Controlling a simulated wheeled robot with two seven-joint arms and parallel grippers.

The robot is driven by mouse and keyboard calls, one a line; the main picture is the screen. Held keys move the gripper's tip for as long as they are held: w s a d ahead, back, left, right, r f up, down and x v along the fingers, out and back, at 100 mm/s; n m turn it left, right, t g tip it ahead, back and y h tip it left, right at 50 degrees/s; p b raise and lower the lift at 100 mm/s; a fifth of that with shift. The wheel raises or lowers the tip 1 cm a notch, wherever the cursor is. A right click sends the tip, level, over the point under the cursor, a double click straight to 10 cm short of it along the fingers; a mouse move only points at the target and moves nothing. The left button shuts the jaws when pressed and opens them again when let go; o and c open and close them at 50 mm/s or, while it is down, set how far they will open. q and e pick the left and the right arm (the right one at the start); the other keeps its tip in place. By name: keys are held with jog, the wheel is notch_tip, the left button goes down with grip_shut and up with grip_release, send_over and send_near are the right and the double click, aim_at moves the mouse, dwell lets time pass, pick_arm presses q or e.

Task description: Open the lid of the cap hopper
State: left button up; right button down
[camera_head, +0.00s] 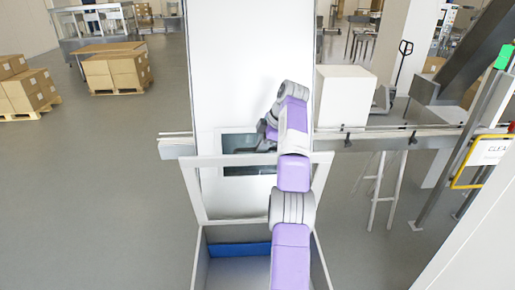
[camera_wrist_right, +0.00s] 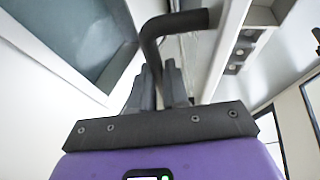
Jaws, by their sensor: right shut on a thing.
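The cap hopper (camera_head: 202,260) is an open-topped box at the bottom centre of the head view, with a blue patch inside. A white-framed lid (camera_head: 192,192) with a see-through pane stands tilted up above it, against the tall white machine. My purple right arm reaches over the hopper, and its gripper (camera_head: 266,135) is at the lid's upper edge, partly hidden by the wrist. In the right wrist view the gripper (camera_wrist_right: 163,85) is shut on a dark bent handle (camera_wrist_right: 180,22) beside a windowed white panel (camera_wrist_right: 60,55). My left gripper is out of view.
A tall white machine panel (camera_head: 225,70) rises behind the lid. A conveyor rail (camera_head: 400,132) runs to the right, with a white box (camera_head: 343,95) near it. Pallets of cartons (camera_head: 115,70) stand far left. The grey floor at left is clear.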

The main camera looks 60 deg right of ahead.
jog(key=shift+f, duration=0.35)
